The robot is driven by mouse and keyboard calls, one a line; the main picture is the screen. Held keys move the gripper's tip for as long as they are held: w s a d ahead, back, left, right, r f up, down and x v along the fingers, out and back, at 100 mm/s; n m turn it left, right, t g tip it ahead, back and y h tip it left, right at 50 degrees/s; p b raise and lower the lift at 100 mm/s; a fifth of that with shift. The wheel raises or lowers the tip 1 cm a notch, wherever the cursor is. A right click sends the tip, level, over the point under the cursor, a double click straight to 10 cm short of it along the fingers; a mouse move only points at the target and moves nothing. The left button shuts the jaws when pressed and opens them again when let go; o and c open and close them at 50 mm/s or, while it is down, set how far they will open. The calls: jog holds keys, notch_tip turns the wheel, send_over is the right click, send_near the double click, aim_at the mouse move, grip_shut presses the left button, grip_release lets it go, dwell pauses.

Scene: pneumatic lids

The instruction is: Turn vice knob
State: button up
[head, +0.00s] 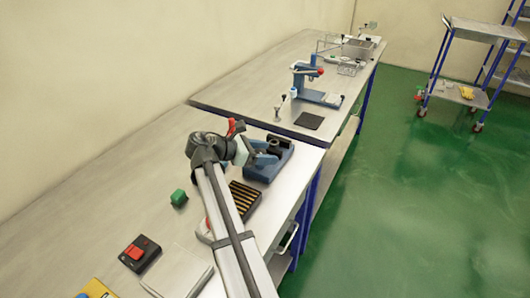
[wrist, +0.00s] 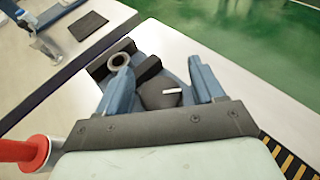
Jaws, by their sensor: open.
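The blue vice (head: 284,160) with black jaws stands near the far right edge of the near table. In the wrist view its black jaws (wrist: 147,68) hold or sit against a grey ring-shaped part (wrist: 118,62); I cannot tell if it is clamped. The dark round vice knob (wrist: 158,96), with a white mark, shows between my fingertips. My gripper (wrist: 162,84) is open, with one blue finger at each side of the knob and gaps visible. In the head view my gripper (head: 263,155) reaches the vice from the left, and my arm hides the knob.
A black-and-yellow striped block (head: 244,194) lies close in front of the vice. A blue press (head: 304,80) stands on the far table.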

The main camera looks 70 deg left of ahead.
jog(key=shift+w, duration=0.15)
jog(key=c, duration=1)
jog(key=shift+o, duration=0.2)
jog(key=shift+a+m+h, duration=0.1)
jog(key=shift+m+h, duration=1)
jog(key=shift+h, duration=0.2)
jog(key=shift+d+m+g+h, duration=0.15)
jog(key=shift+d+m+h, duration=0.05)
jog(key=shift+m+h, duration=0.5)
jog(key=shift+d+m+g+h, duration=0.15)
jog(key=shift+m+h, duration=0.45)
jog(key=shift+h, duration=0.2)
jog(key=o, duration=1)
jog(key=shift+c, duration=0.2)
